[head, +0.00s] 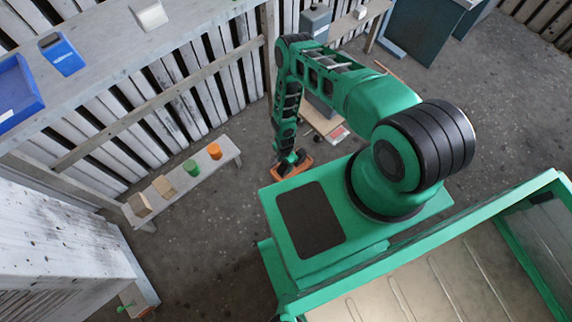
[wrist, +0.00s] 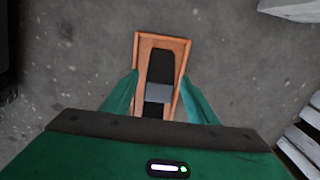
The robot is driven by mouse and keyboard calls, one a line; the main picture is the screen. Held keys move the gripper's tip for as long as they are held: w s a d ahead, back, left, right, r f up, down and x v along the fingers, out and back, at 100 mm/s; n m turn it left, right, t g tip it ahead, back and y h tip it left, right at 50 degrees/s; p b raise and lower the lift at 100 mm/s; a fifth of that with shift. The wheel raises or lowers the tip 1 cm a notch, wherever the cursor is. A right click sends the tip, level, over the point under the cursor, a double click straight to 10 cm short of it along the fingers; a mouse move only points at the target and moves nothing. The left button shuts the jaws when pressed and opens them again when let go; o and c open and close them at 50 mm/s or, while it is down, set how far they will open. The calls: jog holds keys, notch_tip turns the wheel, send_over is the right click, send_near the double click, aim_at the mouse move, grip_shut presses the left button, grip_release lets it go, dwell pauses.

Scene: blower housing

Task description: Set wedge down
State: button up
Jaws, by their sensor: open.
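An orange, open-centred piece (wrist: 178,47) with a dark inside and a grey part across it lies between my fingers in the wrist view. It also shows in the head view as a small orange shape (head: 292,168) low at the end of my arm. I cannot tell for sure that it is the wedge. My gripper (wrist: 159,76) is open, with one green finger on each side of the piece's near part. Whether the fingers touch it is unclear. In the head view my gripper (head: 289,160) is low over the floor, and its fingertips are too small to read.
A low bench (head: 178,187) at left carries a wooden block (head: 139,204), a tan block (head: 163,187), a green cylinder (head: 193,168) and an orange cylinder (head: 215,151). A long grey counter (head: 100,55) stands behind. Concrete floor (head: 210,225) between bench and base is clear.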

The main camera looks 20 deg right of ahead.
jog(key=shift+r, duration=3.15)
jog(key=shift+s, duration=0.15)
